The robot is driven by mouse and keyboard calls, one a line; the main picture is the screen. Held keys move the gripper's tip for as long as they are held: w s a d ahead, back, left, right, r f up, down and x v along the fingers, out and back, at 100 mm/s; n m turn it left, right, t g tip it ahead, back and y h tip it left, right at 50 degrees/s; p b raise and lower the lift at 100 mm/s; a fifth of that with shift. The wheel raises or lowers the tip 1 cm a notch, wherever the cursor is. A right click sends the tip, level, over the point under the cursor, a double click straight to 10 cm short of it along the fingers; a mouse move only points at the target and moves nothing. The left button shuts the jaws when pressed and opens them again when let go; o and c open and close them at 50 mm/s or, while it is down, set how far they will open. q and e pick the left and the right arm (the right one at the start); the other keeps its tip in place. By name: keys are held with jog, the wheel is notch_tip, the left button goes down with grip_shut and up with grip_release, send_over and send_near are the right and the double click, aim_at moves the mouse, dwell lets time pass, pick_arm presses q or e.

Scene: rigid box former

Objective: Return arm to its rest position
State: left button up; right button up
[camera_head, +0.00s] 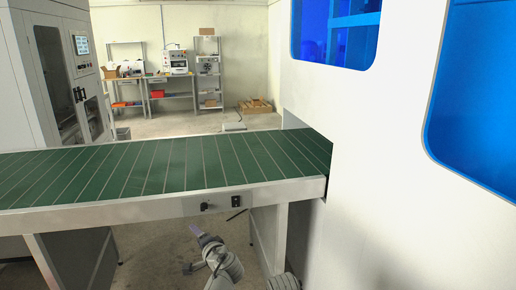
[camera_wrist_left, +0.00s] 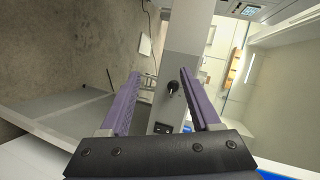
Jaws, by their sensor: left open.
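My left gripper (camera_head: 196,231) shows low in the head view, in front of and below the near side of the conveyor (camera_head: 120,207). In the left wrist view its two purple fingers (camera_wrist_left: 160,76) are spread apart with nothing between them. Beyond the fingers is the conveyor's side panel with a black knob (camera_wrist_left: 172,87) and a dark switch plate (camera_wrist_left: 162,128). The knob also shows in the head view (camera_head: 206,207), just above the gripper, and the fingers look apart from it. My right gripper is not in view.
The green belt (camera_head: 150,168) is empty and runs into a white machine housing (camera_head: 420,70) with blue windows at the right. A grey cabinet (camera_head: 60,70) stands at the left. Shelves and benches (camera_head: 172,85) are far back. Open floor shows below the conveyor.

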pick_arm(q)
jog(key=s+d+n+g+h+p, duration=0.2)
jog(key=s+d+g+p, duration=0.4)
jog(key=s, duration=0.5)
jog(key=s+d+n+g+h+p, duration=0.2)
jog(key=s+d+g+h+p, duration=0.3)
jog(key=s+d, duration=0.4)
jog(key=s+g+p, duration=0.1)
jog(key=s+p, duration=0.1)
jog(key=s, duration=0.1)
jog(key=shift+d+r+n+p, duration=0.3)
jog(key=shift+r+p, duration=0.05)
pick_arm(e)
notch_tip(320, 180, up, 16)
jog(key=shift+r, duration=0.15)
